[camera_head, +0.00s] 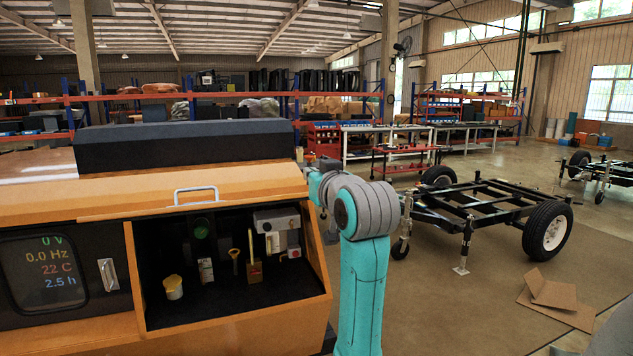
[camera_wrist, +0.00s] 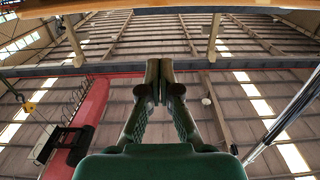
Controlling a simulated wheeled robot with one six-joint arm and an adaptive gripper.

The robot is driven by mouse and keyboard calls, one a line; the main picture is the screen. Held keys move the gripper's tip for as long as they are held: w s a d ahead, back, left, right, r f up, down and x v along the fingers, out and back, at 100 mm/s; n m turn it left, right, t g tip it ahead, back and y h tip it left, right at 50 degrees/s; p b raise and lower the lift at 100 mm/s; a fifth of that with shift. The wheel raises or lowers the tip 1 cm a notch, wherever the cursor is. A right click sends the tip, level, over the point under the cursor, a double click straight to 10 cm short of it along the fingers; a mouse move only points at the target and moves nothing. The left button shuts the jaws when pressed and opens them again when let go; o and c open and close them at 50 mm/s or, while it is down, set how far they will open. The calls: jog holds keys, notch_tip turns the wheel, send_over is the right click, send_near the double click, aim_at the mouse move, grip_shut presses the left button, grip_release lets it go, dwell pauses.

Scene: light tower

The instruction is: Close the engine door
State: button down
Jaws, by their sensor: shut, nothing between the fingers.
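The engine door (camera_head: 120,200) is an orange panel with a pale handle (camera_head: 194,190) near its edge, on the orange light tower housing. It is raised, and the engine compartment (camera_head: 235,260) below it is open, with a yellow cap, a dipstick and small fittings inside. My arm stands just right of the housing; in the head view my gripper is not clearly visible. In the wrist view my gripper (camera_wrist: 159,68) is shut and empty, its fingertips together, against the ceiling. An orange-brown edge crosses the top of that view; I cannot tell what it belongs to.
A control display (camera_head: 45,272) is left of the compartment. A black box-shaped part (camera_head: 185,145) lies on top of the housing. A wheeled black trailer frame (camera_head: 480,205) and flat cardboard (camera_head: 555,300) are to the right. The floor between is mostly clear.

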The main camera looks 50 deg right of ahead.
jog(key=x, duration=0.6)
jog(key=shift+s+a+f, duration=0.15)
jog(key=shift+s+f, duration=0.1)
jog(key=shift+f, duration=0.35)
jog(key=shift+s+a+f, duration=0.15)
jog(key=shift+s+f, duration=0.15)
jog(key=shift+f, duration=0.35)
jog(key=shift+s+a+f, duration=0.15)
jog(key=shift+s+f, duration=0.1)
jog(key=shift+f, duration=0.35)
jog(key=shift+f, duration=0.1)
